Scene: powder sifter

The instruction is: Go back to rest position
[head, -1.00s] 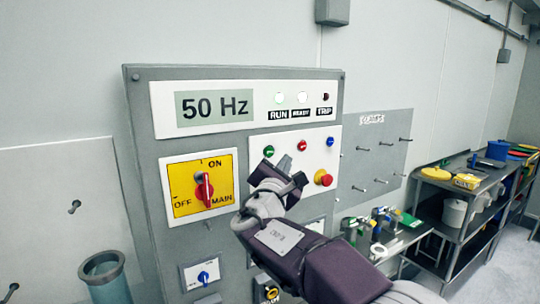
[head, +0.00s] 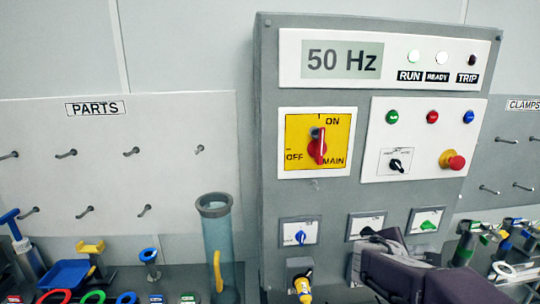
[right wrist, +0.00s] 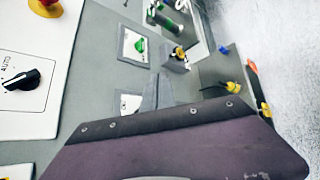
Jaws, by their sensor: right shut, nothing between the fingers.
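My right gripper (head: 372,238) is at the lower right of the head view, in front of the lower part of the grey control cabinet (head: 290,200). It is shut and empty. Its shut fingers also show in the right wrist view (right wrist: 157,90), beyond my purple wrist housing. Whether it touches the cabinet I cannot tell. My left gripper is not in view. The cabinet's display (head: 342,61) reads 50 Hz. The red main switch (head: 317,147) stands upright on its yellow plate.
Small switches, one blue (head: 300,237) and one green (head: 428,225), and a yellow connector (head: 303,287) project from the lower cabinet. A translucent cylinder (head: 220,245) stands to its left. Coloured parts crowd the bench at lower left. Pegboards flank the cabinet.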

